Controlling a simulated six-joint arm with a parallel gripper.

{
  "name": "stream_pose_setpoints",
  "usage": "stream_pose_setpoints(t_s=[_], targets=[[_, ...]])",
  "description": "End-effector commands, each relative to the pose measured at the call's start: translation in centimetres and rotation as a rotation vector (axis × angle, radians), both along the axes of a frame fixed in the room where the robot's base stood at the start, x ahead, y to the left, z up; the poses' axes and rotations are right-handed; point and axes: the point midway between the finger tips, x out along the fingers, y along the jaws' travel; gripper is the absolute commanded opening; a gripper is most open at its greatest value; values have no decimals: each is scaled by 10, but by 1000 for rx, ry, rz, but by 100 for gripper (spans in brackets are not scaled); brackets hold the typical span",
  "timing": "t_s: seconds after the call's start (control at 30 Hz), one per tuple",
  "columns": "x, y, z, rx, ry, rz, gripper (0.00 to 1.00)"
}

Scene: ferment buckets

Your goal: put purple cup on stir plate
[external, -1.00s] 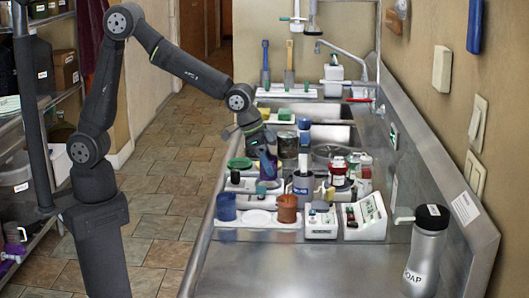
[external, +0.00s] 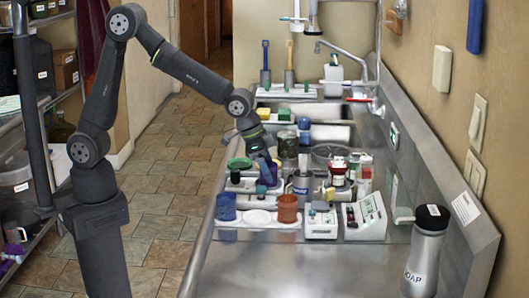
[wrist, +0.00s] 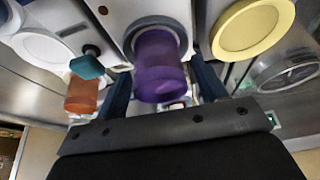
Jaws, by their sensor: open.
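The purple cup (wrist: 158,68) stands between the two blue fingers of my gripper (wrist: 162,85) in the wrist view. The fingers are open, with a gap visible on the cup's right. The cup's far end is at a grey ring on a white unit (wrist: 118,12); I cannot tell for certain whether this is the stir plate. In the external view my gripper (external: 266,168) is low over the row of equipment on the counter. It mostly hides the purple cup there.
A yellow disc (wrist: 253,22) on a white unit is beside the cup. A teal-headed object (wrist: 87,66) and an orange cup (wrist: 82,95) are on the other side. A blue cup (external: 226,206) stands at the counter's left edge.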

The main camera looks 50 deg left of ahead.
Motion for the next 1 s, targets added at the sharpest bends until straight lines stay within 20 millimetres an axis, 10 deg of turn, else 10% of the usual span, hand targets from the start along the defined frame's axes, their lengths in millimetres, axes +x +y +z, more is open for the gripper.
stream_pose_setpoints(t_s=[0.6, 1.0], targets=[[-28, 28, 98, -2, -2, 0, 65], [-32, 32, 109, 0, 0, 0, 65]])
